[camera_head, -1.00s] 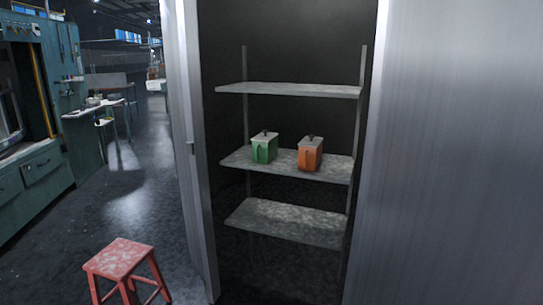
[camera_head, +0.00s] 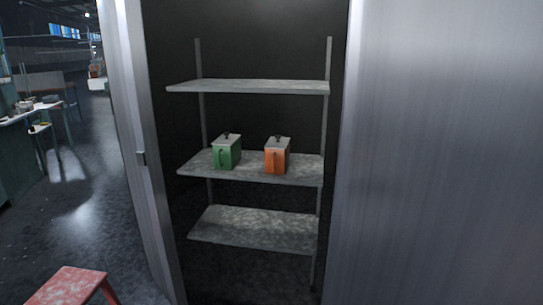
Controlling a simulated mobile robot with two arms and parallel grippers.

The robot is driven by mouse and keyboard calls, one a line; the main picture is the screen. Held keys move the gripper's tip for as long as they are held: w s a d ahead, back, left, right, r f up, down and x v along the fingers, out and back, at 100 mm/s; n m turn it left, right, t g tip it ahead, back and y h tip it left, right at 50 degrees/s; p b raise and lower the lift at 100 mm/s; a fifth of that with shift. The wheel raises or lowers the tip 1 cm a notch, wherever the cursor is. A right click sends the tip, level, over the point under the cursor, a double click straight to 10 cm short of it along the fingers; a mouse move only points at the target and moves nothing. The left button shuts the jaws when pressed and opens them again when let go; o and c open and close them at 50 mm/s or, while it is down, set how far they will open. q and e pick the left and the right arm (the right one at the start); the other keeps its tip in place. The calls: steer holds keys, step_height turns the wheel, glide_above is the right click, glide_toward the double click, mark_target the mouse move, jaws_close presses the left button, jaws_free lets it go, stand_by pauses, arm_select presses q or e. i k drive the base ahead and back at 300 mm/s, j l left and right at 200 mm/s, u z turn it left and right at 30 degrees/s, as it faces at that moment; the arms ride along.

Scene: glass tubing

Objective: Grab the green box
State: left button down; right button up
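The green box (camera_head: 227,153) has a pale lid with a dark knob and a handle on its front. It stands upright on the middle shelf (camera_head: 305,173) of an open cabinet, left of the orange box. Neither of my grippers shows in the head view, so I cannot see their state.
An orange box (camera_head: 277,157) of the same shape stands to the right, with a gap between them. An upper shelf (camera_head: 250,87) and a lower shelf (camera_head: 255,228) are empty. Metal cabinet panels (camera_head: 440,150) flank the opening. A red stool (camera_head: 70,286) stands at lower left.

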mark_target(225, 158)
steer(key=i+j+z, duration=0.2)
steer(key=z, duration=0.25)
steer(key=i+j+z, duration=0.3)
steer(key=z, duration=0.2)
